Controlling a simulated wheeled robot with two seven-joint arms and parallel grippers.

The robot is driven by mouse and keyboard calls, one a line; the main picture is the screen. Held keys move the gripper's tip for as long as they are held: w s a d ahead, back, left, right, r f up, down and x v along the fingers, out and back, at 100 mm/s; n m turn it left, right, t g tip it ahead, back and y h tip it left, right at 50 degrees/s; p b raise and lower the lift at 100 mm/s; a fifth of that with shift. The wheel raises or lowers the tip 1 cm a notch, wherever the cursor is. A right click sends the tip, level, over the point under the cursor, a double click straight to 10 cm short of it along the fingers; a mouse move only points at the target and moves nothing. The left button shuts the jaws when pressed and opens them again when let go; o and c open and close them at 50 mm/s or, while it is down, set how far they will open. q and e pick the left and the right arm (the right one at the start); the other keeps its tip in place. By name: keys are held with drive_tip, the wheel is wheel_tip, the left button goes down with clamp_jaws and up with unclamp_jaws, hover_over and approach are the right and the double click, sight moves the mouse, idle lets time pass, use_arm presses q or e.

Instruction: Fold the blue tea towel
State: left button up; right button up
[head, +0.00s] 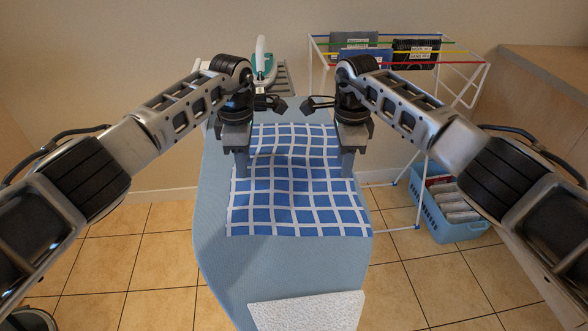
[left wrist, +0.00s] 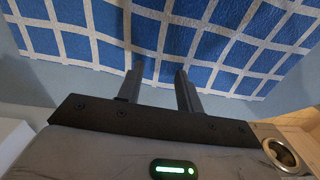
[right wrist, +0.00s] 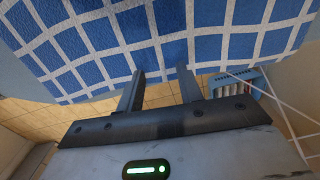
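The blue tea towel (head: 297,205), with a white grid pattern, lies spread out on the pale blue ironing board (head: 270,268). Its far part looks slightly wrinkled. My left gripper (head: 241,174) is at the towel's left edge, towards the far half. My right gripper (head: 348,174) is at the right edge. In the right wrist view its fingers (right wrist: 160,78) are apart near the edge. I cannot tell whether any fingertip touches the cloth.
A teal and white iron (head: 264,66) stands on its rest at the board's far end. A white textured cloth (head: 306,311) lies at the near end. A drying rack (head: 402,52) with hung cloths and a blue basket (head: 450,228) stand at the right.

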use_arm(q)
clamp_jaws()
use_arm(e)
drive_tip(key=shift+f, duration=0.1)
clamp_jaws()
